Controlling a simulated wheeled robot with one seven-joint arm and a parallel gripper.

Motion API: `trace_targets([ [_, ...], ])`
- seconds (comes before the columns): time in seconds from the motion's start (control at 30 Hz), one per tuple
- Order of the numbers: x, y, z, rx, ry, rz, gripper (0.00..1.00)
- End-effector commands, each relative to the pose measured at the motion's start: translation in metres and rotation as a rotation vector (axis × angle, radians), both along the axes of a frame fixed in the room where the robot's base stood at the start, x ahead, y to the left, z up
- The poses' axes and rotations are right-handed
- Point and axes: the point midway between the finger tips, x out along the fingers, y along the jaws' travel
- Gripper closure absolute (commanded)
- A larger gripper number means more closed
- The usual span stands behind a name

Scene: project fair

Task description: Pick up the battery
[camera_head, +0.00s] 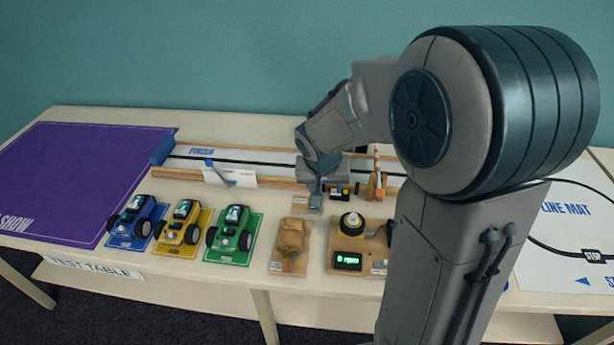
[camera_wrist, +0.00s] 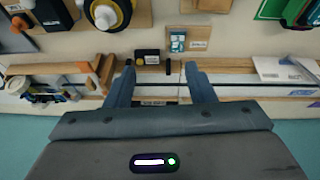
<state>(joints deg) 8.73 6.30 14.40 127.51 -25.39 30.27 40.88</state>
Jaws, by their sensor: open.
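A small black block with a yellow mark (camera_wrist: 147,57) lies on the table between and just beyond my fingertips in the wrist view. A smaller dark piece (camera_wrist: 168,66) is beside it. I cannot tell for certain which of these is the battery. In the head view the black block (camera_head: 338,194) is just right of my fingers. My gripper (camera_wrist: 160,72) is open and empty, pointing down, with its fingers apart on either side of these pieces. It also shows in the head view (camera_head: 316,198), above the back part of the table. Its height above the table is hard to judge.
A wooden-edged track (camera_head: 270,157) runs along the back. Blue, yellow and green cars (camera_head: 231,236) stand at front left. A wooden board with a round yellow-and-black part (camera_head: 352,225) is in front. An orange-and-wood piece (camera_head: 376,180) stands nearby.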

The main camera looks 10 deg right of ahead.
Motion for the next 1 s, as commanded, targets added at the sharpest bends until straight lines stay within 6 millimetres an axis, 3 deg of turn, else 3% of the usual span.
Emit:
trace_targets([
  [0.1,0.022,0.007,-0.007,0.032,-0.023,-0.021,0.51],
  [0.2,0.032,0.01,-0.012,0.05,-0.037,-0.031,0.51],
  [0.33,0.04,0.012,-0.025,0.059,-0.042,-0.034,0.51],
  [0.7,0.063,0.005,-0.085,0.058,-0.042,-0.032,0.51],
  [1.0,0.07,0.003,-0.105,0.057,-0.041,-0.033,0.51],
])
